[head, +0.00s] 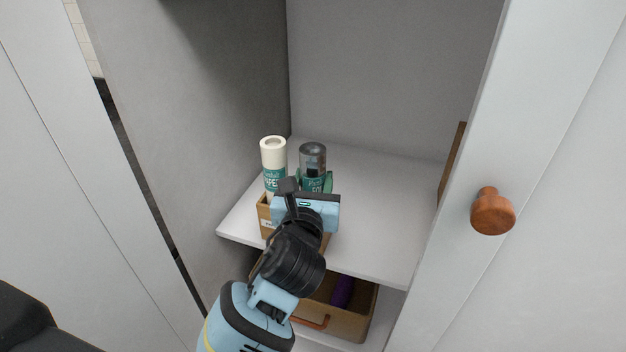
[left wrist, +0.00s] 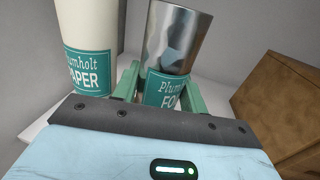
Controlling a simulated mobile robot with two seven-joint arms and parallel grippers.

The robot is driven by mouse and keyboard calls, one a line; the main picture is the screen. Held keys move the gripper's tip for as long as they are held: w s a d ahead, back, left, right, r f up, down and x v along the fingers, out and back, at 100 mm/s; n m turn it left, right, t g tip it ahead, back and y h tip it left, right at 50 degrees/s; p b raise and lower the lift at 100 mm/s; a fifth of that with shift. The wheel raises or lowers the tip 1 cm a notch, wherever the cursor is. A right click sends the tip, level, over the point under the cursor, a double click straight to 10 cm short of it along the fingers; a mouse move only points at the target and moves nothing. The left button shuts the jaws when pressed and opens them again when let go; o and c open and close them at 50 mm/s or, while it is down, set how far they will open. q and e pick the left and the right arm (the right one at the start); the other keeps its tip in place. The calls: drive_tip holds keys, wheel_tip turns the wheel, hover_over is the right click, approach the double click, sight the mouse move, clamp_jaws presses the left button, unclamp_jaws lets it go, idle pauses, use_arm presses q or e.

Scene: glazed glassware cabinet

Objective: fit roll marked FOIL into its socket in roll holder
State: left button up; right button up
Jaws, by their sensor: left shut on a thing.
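The FOIL roll (head: 313,155) is a shiny grey metal cylinder with a teal label. It stands about upright above the cabinet shelf. My left gripper (head: 316,184) is shut on it; in the left wrist view its green fingers flank the FOIL roll (left wrist: 174,42) at the label. The roll holder (head: 264,214) is a wooden box on the shelf, mostly hidden behind my left gripper. A cream PAPER roll (head: 273,155) stands upright at its left side. The FOIL roll's lower end and socket are hidden, so I cannot tell whether it is seated. My right gripper is not in view.
The shelf (head: 385,240) is bare to the right of the rolls. A brown wooden thing (head: 453,165) stands at the shelf's right, partly behind the door with a round wooden knob (head: 492,211). Below is a wooden box (head: 352,322) with a purple thing inside. The cabinet's left wall is close.

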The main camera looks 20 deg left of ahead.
use_arm(q)
drive_tip(key=o, duration=1.2)
drive_tip(key=shift+c, duration=0.2)
drive_tip(key=shift+s, duration=0.15)
drive_tip(key=s+d, duration=0.2)
drive_tip(key=s, duration=0.9)
drive_tip(key=shift+s, duration=0.3)
